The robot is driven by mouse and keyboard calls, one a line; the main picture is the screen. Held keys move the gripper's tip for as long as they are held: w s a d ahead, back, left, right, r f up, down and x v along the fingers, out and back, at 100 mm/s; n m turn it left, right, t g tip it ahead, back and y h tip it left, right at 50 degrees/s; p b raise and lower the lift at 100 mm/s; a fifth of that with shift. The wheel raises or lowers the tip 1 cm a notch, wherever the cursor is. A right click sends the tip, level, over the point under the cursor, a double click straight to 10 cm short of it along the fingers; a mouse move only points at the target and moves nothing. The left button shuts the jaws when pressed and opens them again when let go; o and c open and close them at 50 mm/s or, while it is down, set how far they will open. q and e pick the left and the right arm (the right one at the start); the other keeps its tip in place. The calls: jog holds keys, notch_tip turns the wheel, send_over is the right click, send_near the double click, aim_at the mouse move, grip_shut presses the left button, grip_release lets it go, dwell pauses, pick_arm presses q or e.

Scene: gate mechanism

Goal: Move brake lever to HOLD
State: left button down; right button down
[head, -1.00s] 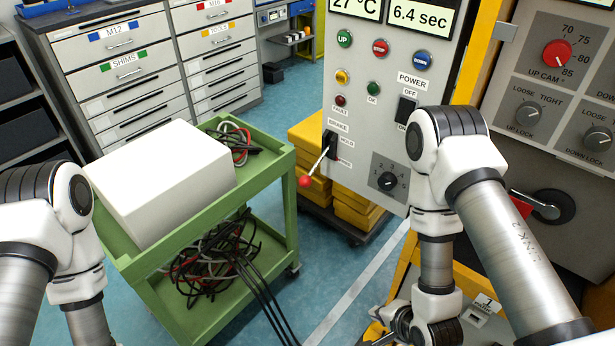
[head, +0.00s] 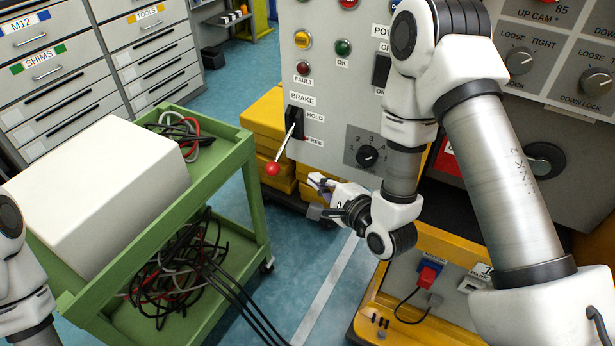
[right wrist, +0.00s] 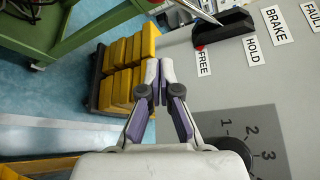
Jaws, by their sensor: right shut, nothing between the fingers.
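The brake lever (head: 285,150) is a metal rod with a red ball knob, sticking out of a black slot on the grey panel. It leans down and to the left, and the knob hangs lower than the FREE label (head: 314,141). The HOLD label (head: 315,117) is above FREE. My right gripper (head: 318,190) is shut and empty, below and right of the knob, apart from it. In the right wrist view, the shut fingertips (right wrist: 158,72) are in front of the panel; part of the rod (right wrist: 201,12) shows at the top, its knob out of frame. My left gripper is out of view.
A green cart (head: 240,165) with a white box (head: 100,185) and cables stands left of the lever. Yellow blocks (head: 262,118) sit behind it. A rotary selector (head: 367,155) is on the panel's right. A yellow-framed unit (head: 375,310) is below my right arm.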

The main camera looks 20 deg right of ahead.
jog(key=w+a+p, duration=0.1)
jog(key=w+a, duration=0.4)
jog(key=w, duration=0.1)
jog(key=shift+w+d, duration=0.1)
jog(key=shift+w, duration=0.05)
dwell(0.3)
jog(key=r+m+p, duration=0.1)
jog(key=r+p, duration=0.1)
jog(key=p, duration=0.1)
jog(key=s+a+r+m+g+p, duration=0.1)
jog(key=p, duration=0.2)
jog(key=r+m+g+y+p, duration=0.1)
jog(key=r+p, duration=0.1)
jog(key=p, duration=0.2)
jog(key=shift+s+a+r, duration=0.25)
jog(key=shift+a+r, duration=0.05)
jog(key=shift+a, duration=0.1)
notch_tip(320, 180, up, 4)
jog(key=r+p, duration=0.1)
jog(key=p, duration=0.3)
send_over(280, 157)
jog(key=s, duration=0.3)
jog(key=shift+w+a+f, duration=0.15)
jog(key=shift+w+f, duration=0.05)
jog(key=shift+f, duration=0.05)
